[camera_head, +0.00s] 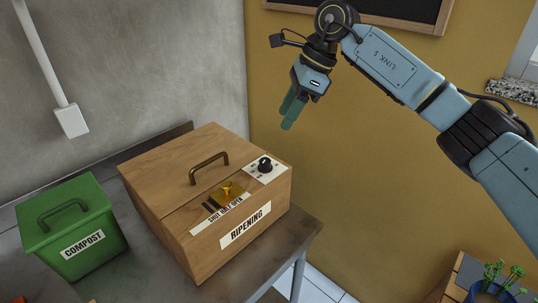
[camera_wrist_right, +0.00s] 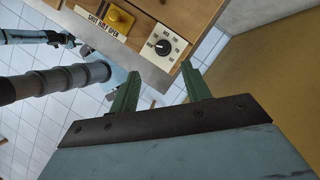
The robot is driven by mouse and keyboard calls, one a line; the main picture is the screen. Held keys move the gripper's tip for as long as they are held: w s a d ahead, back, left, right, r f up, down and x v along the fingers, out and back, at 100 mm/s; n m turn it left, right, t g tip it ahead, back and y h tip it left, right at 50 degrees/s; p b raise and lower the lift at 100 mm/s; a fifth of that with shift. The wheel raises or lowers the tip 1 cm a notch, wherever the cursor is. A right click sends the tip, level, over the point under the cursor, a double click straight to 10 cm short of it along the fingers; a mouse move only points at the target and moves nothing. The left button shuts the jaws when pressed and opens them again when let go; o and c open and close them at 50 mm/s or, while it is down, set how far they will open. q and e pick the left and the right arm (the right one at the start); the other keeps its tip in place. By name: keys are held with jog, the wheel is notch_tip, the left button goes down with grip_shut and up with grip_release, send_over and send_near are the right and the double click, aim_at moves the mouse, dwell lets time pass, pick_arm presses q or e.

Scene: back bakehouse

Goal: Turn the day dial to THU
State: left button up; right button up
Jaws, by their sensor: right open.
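The day dial (camera_head: 265,166) is a round black knob on a white plate with small day labels, on the top right of the wooden RIPENING box (camera_head: 205,247). It also shows in the right wrist view (camera_wrist_right: 163,47). The labels and the pointer are too small to read surely. My right gripper (camera_head: 289,108) is open and empty, above and behind the dial, apart from it. In the right wrist view its green fingers (camera_wrist_right: 161,86) are spread, with the dial ahead between them. My left gripper is not clear; a pale blue arm of mine (camera_wrist_right: 28,37) shows at that view's left.
A yellow slider (camera_head: 229,190) marked SHUT HALF OPEN and a brown handle (camera_head: 209,167) sit on the box near the dial. A green COMPOST bin (camera_head: 75,222) stands to the left. The yellow wall (camera_head: 345,150) is behind the gripper. A potted plant (camera_head: 490,285) stands lower right.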

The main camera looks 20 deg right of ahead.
aim_at(266, 160)
jog(key=x, duration=0.8)
jog(key=d+x, duration=0.1)
jog(key=x, duration=0.3)
jog(key=shift+f+p, duration=0.3)
jog(key=shift+f, duration=0.3)
jog(key=shift+h, duration=0.3)
jog(key=c, duration=1)
